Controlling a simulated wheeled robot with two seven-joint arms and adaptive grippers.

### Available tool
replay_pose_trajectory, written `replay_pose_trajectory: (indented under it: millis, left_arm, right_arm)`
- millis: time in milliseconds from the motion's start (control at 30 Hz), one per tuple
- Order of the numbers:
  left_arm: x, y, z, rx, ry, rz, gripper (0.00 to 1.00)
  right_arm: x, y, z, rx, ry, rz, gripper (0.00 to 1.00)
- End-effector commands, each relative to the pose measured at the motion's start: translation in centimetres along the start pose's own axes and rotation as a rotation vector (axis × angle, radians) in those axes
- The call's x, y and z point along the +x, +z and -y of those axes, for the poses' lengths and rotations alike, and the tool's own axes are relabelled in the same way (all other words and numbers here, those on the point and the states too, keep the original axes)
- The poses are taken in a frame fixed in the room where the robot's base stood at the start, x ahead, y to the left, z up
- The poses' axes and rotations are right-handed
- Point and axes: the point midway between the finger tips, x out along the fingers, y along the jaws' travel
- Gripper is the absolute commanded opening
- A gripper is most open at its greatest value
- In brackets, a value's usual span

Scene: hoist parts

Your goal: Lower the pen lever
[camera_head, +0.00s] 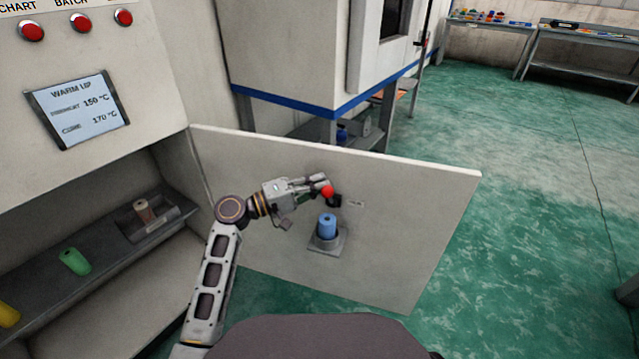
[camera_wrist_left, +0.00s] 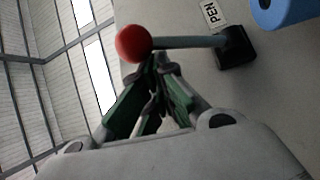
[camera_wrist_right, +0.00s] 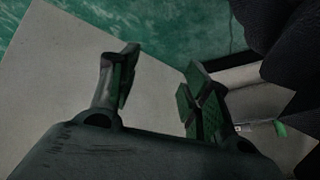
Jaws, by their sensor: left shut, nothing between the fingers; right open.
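The pen lever (camera_wrist_left: 190,42) has a red ball knob (camera_wrist_left: 133,43) on a grey rod that runs to a black block (camera_wrist_left: 236,48) beside a PEN label (camera_wrist_left: 212,14). In the head view the red knob (camera_head: 328,191) shows on the white panel (camera_head: 420,200). My left gripper (camera_head: 320,182) is shut and empty, with its fingertips right by the knob. In the left wrist view its tips (camera_wrist_left: 155,62) meet the picture of the lever near the knob; I cannot tell whether they touch. My right gripper (camera_wrist_right: 162,62) is open and empty, seen only in its wrist view.
A blue cylinder (camera_head: 327,225) stands on a grey bracket (camera_head: 326,244) below the lever. A shelf at left holds a green cylinder (camera_head: 74,261) and a yellow one (camera_head: 8,314). A console with a screen (camera_head: 80,110) stands above it. Open green floor (camera_head: 540,200) lies at right.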

Motion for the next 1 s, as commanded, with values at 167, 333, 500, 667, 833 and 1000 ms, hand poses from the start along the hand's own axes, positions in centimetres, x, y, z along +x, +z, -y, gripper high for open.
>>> replay_pose_trajectory:
  millis: [167,333,500,667,833,1000]
  left_arm:
    - [-0.8,1.0,0.6,-0.001,-0.003,0.002,0.0]
    - [-1.4,1.8,1.1,-0.001,-0.001,0.002,0.0]
    - [-2.0,2.5,1.7,-0.001,-0.001,0.001,0.0]
    - [-2.5,3.1,2.6,-0.001,-0.003,0.002,0.0]
    - [-3.0,3.7,3.5,-0.001,-0.001,0.001,0.0]
    - [-3.4,4.2,4.5,0.0,-0.001,0.001,0.0]
  right_arm:
    - [0.3,0.1,-0.1,0.002,-0.002,-0.009,0.48]
    - [0.3,0.3,-0.1,0.002,-0.001,-0.002,0.48]
    - [0.4,0.3,-0.1,0.003,-0.002,-0.005,0.48]
    - [0.7,0.3,-0.1,0.007,-0.006,-0.017,0.48]
    - [1.5,0.8,-0.2,0.018,-0.013,-0.034,0.48]
    - [2.2,1.9,-0.3,0.023,-0.017,-0.027,0.48]
